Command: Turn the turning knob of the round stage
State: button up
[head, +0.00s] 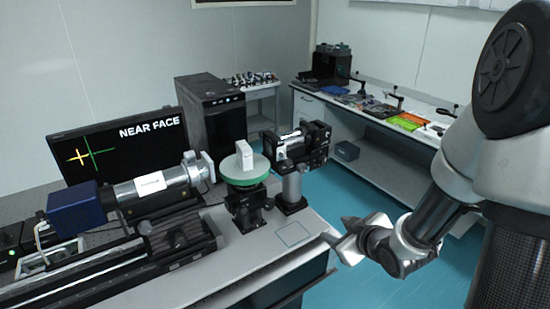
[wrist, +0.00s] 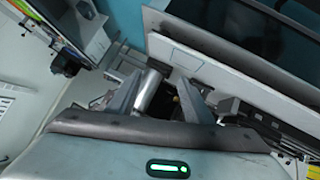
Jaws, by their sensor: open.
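The round stage (head: 246,172) has a green disc top on a black base and stands near the table's right end in the head view. A white block (head: 244,153) stands upright on the disc. I cannot make out the turning knob on the dark base. My gripper (head: 344,238) is off the table's right edge, to the right of the stage and apart from it. In the wrist view, its two fingers (wrist: 162,95) are spread. A silver cylinder shows between them, but I cannot tell what it belongs to or how far off it is.
A silver tube instrument (head: 150,190) on a black rail lies left of the stage. A black device on a silver post (head: 292,188) stands close right of it. A monitor (head: 118,145) reads "NEAR FACE". The table's front right corner (head: 290,235) is bare. A side bench (head: 385,115) stands behind.

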jog(key=s+a+f+t+y, duration=0.1)
jog(key=s+a+f+y, duration=0.1)
jog(key=a+f+y, duration=0.3)
jog(key=t+y+b, duration=0.2)
jog(key=t+b, duration=0.1)
jog(key=b, duration=0.6)
send_near(270, 207)
jog(key=shift+m, duration=0.3)
jog(key=p+x, duration=0.1)
jog(key=x, duration=0.9)
jog(key=shift+w+a+f, duration=0.1)
jog(key=shift+w+a, duration=0.1)
jog(key=shift+w, duration=0.15)
jog(key=c, duration=1.1)
jog(key=shift+o, duration=0.2)
jog(key=shift+f+m+t+b, duration=0.1)
jog(key=shift+m+t+b, duration=0.2)
jog(key=shift+m+b, duration=0.45)
jog(key=shift+m, duration=1.05)
